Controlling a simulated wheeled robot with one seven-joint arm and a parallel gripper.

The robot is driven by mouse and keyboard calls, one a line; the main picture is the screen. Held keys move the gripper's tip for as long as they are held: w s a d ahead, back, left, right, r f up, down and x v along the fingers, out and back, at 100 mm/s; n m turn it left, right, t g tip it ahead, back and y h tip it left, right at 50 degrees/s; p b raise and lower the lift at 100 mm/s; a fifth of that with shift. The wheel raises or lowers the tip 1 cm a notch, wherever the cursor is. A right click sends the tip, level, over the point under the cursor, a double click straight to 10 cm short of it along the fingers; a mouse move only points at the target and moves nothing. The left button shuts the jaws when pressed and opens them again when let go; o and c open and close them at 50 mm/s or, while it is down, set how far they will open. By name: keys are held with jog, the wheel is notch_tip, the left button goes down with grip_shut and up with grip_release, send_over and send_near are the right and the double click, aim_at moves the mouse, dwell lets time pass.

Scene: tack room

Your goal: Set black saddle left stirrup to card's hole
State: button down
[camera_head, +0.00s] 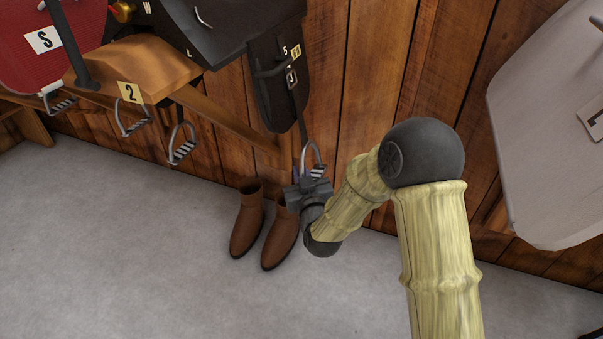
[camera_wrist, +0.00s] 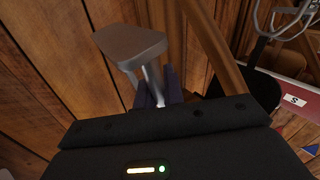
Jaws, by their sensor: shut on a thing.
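The black saddle (camera_head: 222,32) is at the upper middle of the head view, with its dark flap and strap hanging on the right. A metal stirrup (camera_head: 313,155) hangs below the strap (camera_head: 299,112). My gripper (camera_head: 308,183) is shut on the stirrup near its lower end. In the wrist view, the stirrup's broad tread (camera_wrist: 130,45) stands out beyond my dark fingers (camera_wrist: 158,88), with its metal side between them. A buckle (camera_head: 291,77) shows on the flap, near a "5" and a small yellow card (camera_head: 296,52) whose mark is too small to read.
A red pad (camera_head: 35,50) reads "S". A pale hanging piece (camera_head: 545,130) is right. Floor in front is clear.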

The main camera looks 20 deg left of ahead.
jog(key=shift+f, duration=0.1)
notch_tip(320, 180, down, 6)
jog(key=d+b, duration=0.1)
jog(key=b, duration=0.2)
jog(key=shift+d, duration=0.2)
jog(key=shift+s+f, duration=0.1)
jog(key=c, duration=1.5)
grip_release()
